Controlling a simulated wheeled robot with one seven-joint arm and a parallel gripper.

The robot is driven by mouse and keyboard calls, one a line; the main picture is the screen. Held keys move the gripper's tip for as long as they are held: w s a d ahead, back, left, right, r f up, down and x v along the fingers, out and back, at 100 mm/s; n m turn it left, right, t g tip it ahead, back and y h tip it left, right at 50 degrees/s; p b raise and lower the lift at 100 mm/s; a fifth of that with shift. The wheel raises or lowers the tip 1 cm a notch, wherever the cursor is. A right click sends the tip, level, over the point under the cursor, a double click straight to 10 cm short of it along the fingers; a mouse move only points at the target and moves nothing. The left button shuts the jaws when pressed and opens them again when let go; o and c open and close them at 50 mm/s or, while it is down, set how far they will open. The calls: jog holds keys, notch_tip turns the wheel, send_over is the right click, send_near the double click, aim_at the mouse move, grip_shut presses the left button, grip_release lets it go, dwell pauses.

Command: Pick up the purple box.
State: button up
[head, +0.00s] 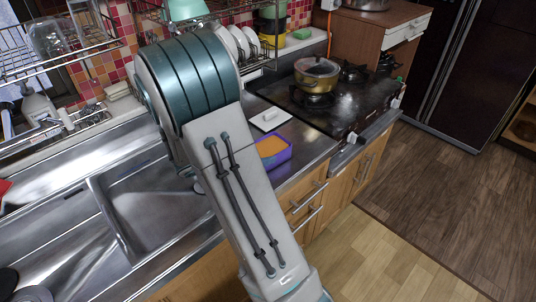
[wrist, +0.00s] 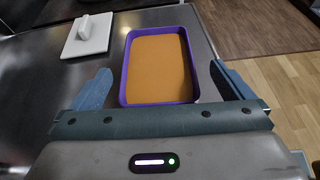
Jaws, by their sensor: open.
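The purple box (head: 288,155) stands on the steel counter between the sink and the stove, partly hidden behind my arm in the head view. It has a purple rim and an orange inside or filling. In the wrist view the purple box (wrist: 127,82) lies ahead of my gripper (wrist: 160,85), roughly between its two blue-grey fingers. The fingers are spread wide, with a gap on each side of the box. The gripper itself is hidden behind my arm in the head view.
A pot (head: 317,73) sits on the black stove (head: 345,108). The sink (head: 150,200) is at the left. The counter edge is close right of the box.

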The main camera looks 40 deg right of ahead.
aim_at(264, 146)
jog(key=x, duration=0.4)
jog(key=shift+w, duration=0.15)
jog(key=c, duration=1.3)
jog(key=shift+r, duration=0.15)
notch_tip(264, 146, up, 4)
jog(key=shift+r, duration=0.1)
jog(key=s+d+r, duration=0.2)
jog(key=s, duration=0.1)
jog(key=s+d+r, duration=0.2)
jog(key=s, duration=0.1)
jog(key=s+d+r, duration=0.2)
jog(key=s, duration=0.1)
jog(key=shift+s+d+r, duration=0.25)
jog(key=shift+s+r, duration=0.05)
jog(key=shift+s, duration=0.1)
